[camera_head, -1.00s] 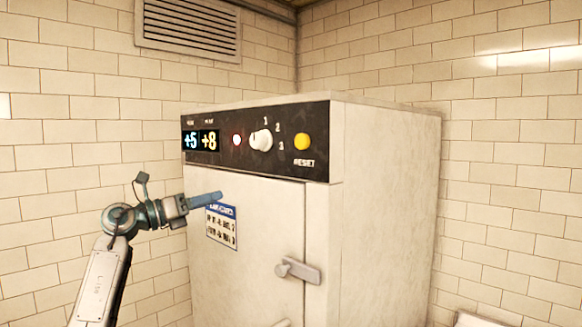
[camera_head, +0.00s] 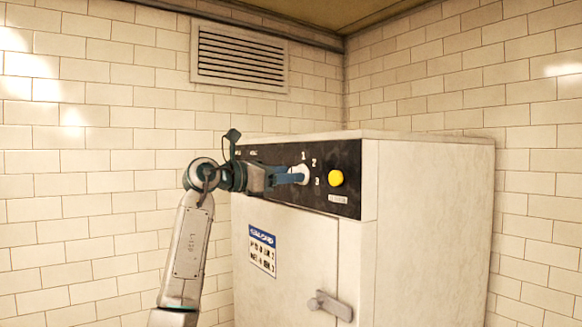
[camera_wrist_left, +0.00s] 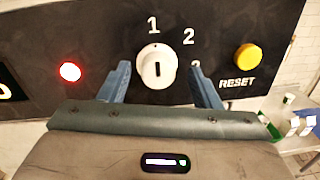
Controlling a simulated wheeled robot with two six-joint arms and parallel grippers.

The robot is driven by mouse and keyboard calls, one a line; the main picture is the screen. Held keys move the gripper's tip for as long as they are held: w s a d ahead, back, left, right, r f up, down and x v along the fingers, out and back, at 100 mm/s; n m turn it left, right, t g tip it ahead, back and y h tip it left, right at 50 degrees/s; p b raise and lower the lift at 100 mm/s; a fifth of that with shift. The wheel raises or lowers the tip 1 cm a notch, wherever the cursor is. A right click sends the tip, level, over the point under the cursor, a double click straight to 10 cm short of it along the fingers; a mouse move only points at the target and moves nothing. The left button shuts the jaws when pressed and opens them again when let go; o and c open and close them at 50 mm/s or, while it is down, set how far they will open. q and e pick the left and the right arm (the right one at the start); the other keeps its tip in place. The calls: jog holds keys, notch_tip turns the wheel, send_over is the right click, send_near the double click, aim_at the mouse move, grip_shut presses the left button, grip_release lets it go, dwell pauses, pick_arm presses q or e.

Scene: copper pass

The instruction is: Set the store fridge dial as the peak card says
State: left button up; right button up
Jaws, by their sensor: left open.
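The white dial (camera_wrist_left: 156,66) is on the black panel of the fridge (camera_head: 425,230), with 1 above it and 2 at its upper right. A dark mark runs upright on its face. In the head view the dial (camera_head: 305,172) is partly hidden by my left gripper (camera_head: 298,177). In the left wrist view my left gripper (camera_wrist_left: 160,82) is open, with a blue finger on each side of the dial; I cannot tell whether they touch it. The card (camera_head: 262,250) with a blue header is on the fridge door; its text is too small to read surely. My right gripper is not in view.
A yellow RESET button (camera_wrist_left: 247,57) sits right of the dial, close to the right finger. A lit red lamp (camera_wrist_left: 70,71) is on the left. The door handle (camera_head: 330,305) juts out lower down. My arm hides the displays in the head view.

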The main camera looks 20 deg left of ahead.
pick_arm(q)
jog(key=shift+w+d+f, duration=0.1)
jog(key=shift+w+d, duration=0.25)
jog(key=shift+w, duration=0.3)
jog(key=shift+c, duration=0.7)
jog(key=c, duration=0.9)
jog(key=shift+o, duration=0.2)
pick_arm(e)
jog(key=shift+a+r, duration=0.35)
